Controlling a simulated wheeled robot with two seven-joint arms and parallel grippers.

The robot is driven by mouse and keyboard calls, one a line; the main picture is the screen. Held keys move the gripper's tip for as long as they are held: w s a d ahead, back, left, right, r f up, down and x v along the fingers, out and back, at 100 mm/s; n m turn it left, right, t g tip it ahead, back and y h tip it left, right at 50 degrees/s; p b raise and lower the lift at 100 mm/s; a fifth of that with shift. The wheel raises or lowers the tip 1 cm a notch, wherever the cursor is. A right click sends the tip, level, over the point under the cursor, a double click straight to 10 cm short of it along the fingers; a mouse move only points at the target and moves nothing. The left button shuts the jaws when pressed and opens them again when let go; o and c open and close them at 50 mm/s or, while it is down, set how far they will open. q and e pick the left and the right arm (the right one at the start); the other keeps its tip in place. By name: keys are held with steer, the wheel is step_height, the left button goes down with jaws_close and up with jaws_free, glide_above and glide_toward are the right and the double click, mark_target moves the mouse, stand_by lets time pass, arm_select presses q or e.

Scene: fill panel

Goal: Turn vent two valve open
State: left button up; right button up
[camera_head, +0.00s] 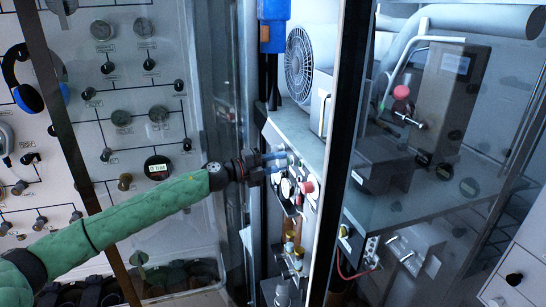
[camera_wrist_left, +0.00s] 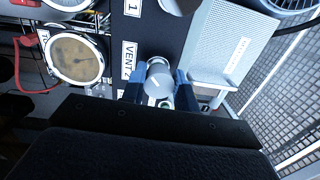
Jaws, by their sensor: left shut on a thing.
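My left gripper (camera_head: 277,161) reaches in from the left along a green-sleeved arm and meets the fill panel (camera_head: 292,130) near its upper part. In the left wrist view, its two blue fingers (camera_wrist_left: 160,92) are shut on a round silver valve knob (camera_wrist_left: 158,76), one finger on each side. The gripper covers the knob in the head view. My right gripper is not in view.
A round gauge (camera_wrist_left: 75,57) sits left of the label, and another knob (camera_wrist_left: 180,5) shows above. A red knob (camera_head: 307,186) is just below right of the gripper. A dark door frame (camera_head: 345,150) stands close on the right.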

arm_select(q)
steer(key=shift+s+d+n, duration=0.15)
steer(key=shift+n, duration=0.25)
steer(key=n, duration=0.2)
steer(key=shift+f+n, duration=0.15)
steer(key=shift+n, duration=0.15)
steer(key=shift+n+y, duration=0.3)
steer(key=shift+n, duration=0.8)
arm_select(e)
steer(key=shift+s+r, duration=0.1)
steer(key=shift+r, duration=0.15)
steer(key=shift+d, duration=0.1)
arm_select(q)
steer(key=o, duration=1)
steer(key=shift+d, duration=0.1)
steer(key=shift+c, duration=0.2)
steer(key=shift+r, duration=0.2)
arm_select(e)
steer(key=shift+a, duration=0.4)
